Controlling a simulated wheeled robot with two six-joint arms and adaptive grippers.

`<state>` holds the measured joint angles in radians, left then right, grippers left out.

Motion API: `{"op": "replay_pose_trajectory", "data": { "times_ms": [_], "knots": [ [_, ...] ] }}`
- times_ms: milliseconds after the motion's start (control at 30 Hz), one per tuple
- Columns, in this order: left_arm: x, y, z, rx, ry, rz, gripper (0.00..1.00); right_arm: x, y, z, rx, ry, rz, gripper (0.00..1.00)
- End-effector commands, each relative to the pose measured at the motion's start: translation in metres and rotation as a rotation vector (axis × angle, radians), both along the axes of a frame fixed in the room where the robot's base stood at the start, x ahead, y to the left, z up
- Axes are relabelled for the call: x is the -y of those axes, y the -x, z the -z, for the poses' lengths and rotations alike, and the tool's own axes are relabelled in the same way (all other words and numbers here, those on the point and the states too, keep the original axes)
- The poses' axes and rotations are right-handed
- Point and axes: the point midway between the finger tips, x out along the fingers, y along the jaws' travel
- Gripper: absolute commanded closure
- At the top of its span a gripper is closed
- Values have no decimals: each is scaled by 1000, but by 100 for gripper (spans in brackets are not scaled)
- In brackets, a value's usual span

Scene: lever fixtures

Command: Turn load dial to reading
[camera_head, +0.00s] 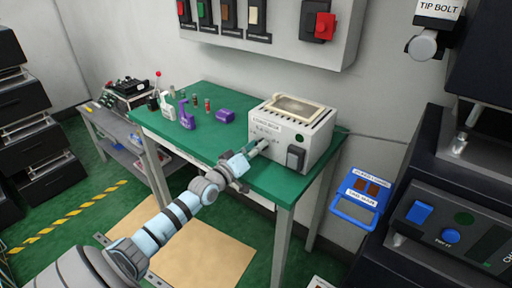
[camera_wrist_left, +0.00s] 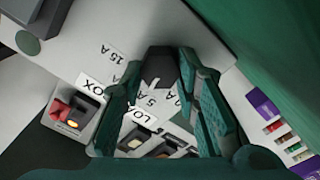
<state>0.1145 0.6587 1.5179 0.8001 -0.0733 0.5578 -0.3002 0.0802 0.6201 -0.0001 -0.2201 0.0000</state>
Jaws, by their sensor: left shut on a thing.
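The load box (camera_head: 290,133), a white case with a vented top, stands on the green-topped bench. My left gripper (camera_head: 257,149) reaches its front face from the left. In the left wrist view, the gripper (camera_wrist_left: 164,75) is shut on a dark dial knob (camera_wrist_left: 160,66), one finger on each side. Printed marks "15 A" and "5 A" show on the white face around the knob. The fingers hide part of the scale, and I cannot read the dial's pointer. In the head view the gripper hides the dial. My right gripper is not in view.
A dark switch (camera_head: 295,157) sits on the load box's front, right of my gripper. Bottles (camera_head: 187,115) and a purple block (camera_head: 225,116) stand on the bench (camera_head: 270,187) to the left. A switch panel (camera_head: 280,30) hangs above. Dark machinery (camera_head: 440,160) stands at right.

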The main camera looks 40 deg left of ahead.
Motion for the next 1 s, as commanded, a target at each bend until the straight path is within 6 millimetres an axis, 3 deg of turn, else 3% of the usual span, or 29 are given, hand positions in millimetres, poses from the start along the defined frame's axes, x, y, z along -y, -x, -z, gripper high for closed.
{"op": "replay_pose_trajectory", "data": {
  "times_ms": [333, 867, 900, 1000],
  "knots": [
    [0, 0, 1, 2, 148, 0, 99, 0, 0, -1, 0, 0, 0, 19],
    [0, 0, 1, 2, 172, 0, 99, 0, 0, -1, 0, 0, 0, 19],
    [0, 0, 1, 2, 172, 0, 67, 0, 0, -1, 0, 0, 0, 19],
    [0, 0, 1, 3, 172, 1, 51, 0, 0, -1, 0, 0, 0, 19]
  ]
}}
